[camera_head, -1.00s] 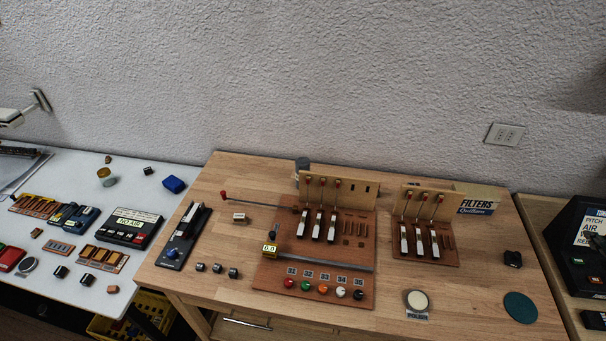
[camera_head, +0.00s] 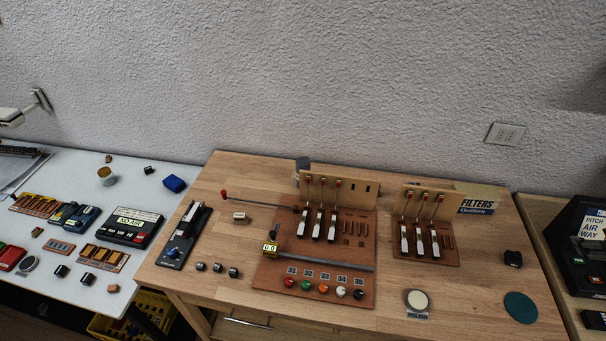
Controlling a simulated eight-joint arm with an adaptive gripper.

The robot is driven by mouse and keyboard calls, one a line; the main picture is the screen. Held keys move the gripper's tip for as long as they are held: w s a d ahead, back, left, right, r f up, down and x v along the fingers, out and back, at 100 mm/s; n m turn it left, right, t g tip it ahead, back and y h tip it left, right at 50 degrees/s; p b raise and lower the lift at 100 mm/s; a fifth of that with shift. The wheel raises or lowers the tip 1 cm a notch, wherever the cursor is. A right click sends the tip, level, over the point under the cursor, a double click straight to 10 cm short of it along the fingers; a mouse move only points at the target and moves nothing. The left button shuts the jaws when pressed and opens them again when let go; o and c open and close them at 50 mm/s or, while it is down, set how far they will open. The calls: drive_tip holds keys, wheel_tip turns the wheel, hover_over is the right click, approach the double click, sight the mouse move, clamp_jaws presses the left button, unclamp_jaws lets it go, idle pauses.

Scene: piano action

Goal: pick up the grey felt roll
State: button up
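A grey upright roll-like piece (camera_head: 302,164) stands at the back of the wooden table, partly hidden behind the left upright wooden panel. It may be the grey felt roll, but it is too small for me to tell its material. Nothing is seen touching it from above. My gripper does not show clearly in this view, so I cannot place it relative to the roll.
The wooden table (camera_head: 248,180) carries two key-action boards with red-tipped levers (camera_head: 322,190), a red-knobbed rod (camera_head: 255,199), a black stapler-like tool (camera_head: 185,236) and a FILTERS box (camera_head: 477,201). Bare wood lies left of the roll. A white table (camera_head: 60,180) holds small parts.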

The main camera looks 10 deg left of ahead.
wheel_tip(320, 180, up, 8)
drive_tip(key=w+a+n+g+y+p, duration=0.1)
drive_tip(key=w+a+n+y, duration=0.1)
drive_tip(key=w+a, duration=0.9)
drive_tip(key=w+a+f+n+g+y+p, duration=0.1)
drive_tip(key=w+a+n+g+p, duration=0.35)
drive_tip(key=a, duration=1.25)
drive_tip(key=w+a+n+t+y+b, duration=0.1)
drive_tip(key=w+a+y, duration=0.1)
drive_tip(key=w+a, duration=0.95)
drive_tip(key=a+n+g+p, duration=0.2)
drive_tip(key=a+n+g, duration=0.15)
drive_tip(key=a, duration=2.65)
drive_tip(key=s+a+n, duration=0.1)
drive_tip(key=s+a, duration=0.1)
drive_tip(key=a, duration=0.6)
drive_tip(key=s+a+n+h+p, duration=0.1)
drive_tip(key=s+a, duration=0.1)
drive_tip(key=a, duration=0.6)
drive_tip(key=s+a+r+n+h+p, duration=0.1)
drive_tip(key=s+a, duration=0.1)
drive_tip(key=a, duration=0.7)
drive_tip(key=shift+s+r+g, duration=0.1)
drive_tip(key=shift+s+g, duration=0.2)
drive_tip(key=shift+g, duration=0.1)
hover_over(303, 161)
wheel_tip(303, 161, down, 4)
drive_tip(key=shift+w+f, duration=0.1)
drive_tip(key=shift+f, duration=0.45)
